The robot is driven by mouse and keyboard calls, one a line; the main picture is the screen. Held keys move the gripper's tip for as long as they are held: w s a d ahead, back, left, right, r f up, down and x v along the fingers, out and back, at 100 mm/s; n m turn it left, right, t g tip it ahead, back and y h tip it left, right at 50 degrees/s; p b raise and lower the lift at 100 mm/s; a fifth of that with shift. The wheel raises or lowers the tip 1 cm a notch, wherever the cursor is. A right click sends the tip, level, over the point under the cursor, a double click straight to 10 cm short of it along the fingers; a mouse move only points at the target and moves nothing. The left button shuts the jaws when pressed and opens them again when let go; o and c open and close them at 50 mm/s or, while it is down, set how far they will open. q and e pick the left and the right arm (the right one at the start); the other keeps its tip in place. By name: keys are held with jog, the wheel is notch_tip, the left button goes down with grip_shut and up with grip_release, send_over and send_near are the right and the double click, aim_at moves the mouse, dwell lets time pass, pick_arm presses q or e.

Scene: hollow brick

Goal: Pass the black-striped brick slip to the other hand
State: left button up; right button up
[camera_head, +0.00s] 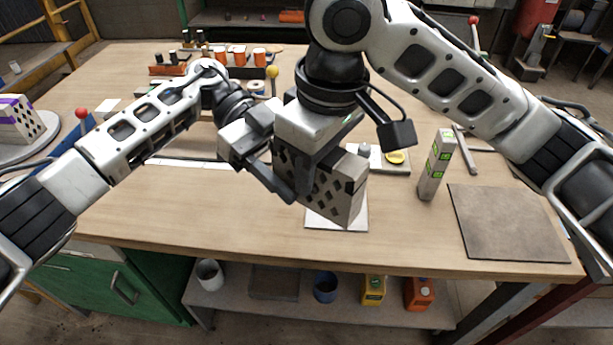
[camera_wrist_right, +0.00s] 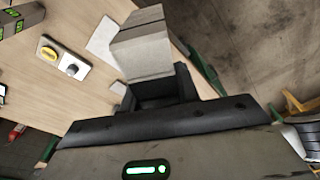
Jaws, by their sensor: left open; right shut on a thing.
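The black-striped brick slip (camera_head: 342,192) is a grey-beige perforated block with a dark band near its right end. It hangs tilted above the middle of the table in the head view. My right gripper (camera_head: 308,180) reaches down from above and is shut on the slip. In the right wrist view the slip (camera_wrist_right: 145,48) sticks out beyond the fingers, with a thin dark line on it. My left gripper (camera_head: 272,178) is open at the slip's left end, close beside my right gripper. Overlap hides whether its fingers touch the slip.
A white sheet (camera_head: 318,222) lies below the slip. A grey block with green marks (camera_head: 437,165) and a dark square mat (camera_head: 505,222) are to the right. A perforated brick with a purple stripe (camera_head: 15,122) is at far left. Small holders (camera_head: 168,68) stand at the back.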

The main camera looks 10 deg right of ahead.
pick_arm(q)
jog(key=shift+x, duration=1.1)
jog(key=shift+d, duration=0.1)
jog(key=c, duration=1.2)
pick_arm(e)
jog(key=shift+a, duration=0.1)
pick_arm(q)
jog(key=shift+r, duration=0.1)
pick_arm(e)
jog(key=o, duration=1.2)
jog(key=shift+o, duration=0.2)
